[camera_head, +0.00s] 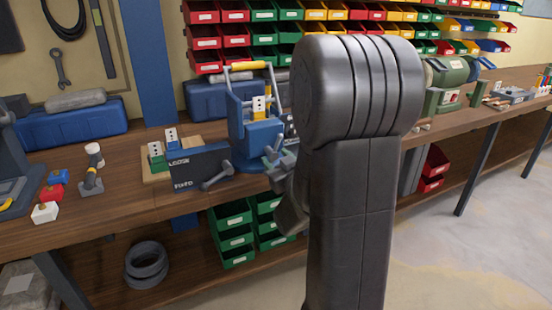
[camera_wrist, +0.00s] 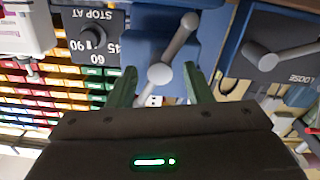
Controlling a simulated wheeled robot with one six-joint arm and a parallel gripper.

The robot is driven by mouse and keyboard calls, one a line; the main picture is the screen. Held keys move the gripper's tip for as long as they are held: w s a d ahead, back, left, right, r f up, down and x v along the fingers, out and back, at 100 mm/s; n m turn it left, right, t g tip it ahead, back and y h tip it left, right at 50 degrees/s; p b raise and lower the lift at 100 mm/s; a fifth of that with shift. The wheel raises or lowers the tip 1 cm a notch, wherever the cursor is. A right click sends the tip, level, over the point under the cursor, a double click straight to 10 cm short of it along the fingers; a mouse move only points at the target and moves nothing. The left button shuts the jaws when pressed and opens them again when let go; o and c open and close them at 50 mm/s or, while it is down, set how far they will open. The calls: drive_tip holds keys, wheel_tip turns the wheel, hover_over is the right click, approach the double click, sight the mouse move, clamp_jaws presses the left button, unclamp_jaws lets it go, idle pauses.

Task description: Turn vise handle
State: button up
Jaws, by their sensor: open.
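The blue vise (camera_head: 262,137) stands on the workbench at the middle of the head view, and its blue body (camera_wrist: 145,35) fills the upper middle of the wrist view. Its grey bar handle (camera_wrist: 175,48) runs slantwise with rounded ends, one end up and right, one ball near my fingers. My gripper (camera_wrist: 160,72) is open, its two green fingers on either side of the handle's near ball. I cannot tell whether they touch it. In the head view my gripper (camera_head: 282,165) is at the vise's front, partly hidden by my arm.
A dark LOOSE/FIXED panel (camera_head: 190,160) with a grey lever (camera_wrist: 283,58) stands beside the vise. A STOP AT dial panel (camera_wrist: 85,35) is on its other side. Blue toolboxes (camera_head: 70,125) and coloured bins (camera_head: 220,40) are behind.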

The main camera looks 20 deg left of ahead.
drive_tip(key=shift+w+a, duration=0.25)
drive_tip(key=shift+a, duration=0.05)
drive_tip(key=shift+c, duration=0.5)
drive_tip(key=c, duration=0.9)
drive_tip(key=shift+m+b, duration=0.35)
drive_tip(key=shift+m, duration=0.15)
drive_tip(key=shift+m+b, duration=0.6)
drive_tip(key=shift+m, duration=0.4)
drive_tip(key=m+b, duration=0.1)
drive_tip(key=m, duration=0.2)
drive_tip(key=shift+m, duration=0.3)
drive_tip(key=m, duration=0.3)
drive_tip(key=shift+m, duration=2.1)
